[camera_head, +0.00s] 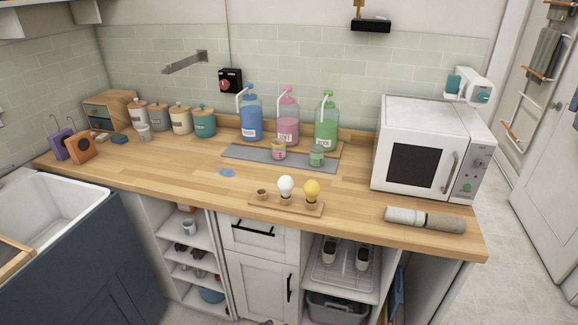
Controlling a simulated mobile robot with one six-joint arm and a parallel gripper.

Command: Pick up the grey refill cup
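A small pale grey cup (143,132) stands upright at the back left of the wooden counter, in front of the row of canisters. It is small here, and its inside cannot be made out. My gripper does not show in this view.
A teal canister (204,122) is right of the grey cup. A microwave (420,150) fills the right. A bulb tray (260,203) lies in front; the left-middle counter is mostly clear.

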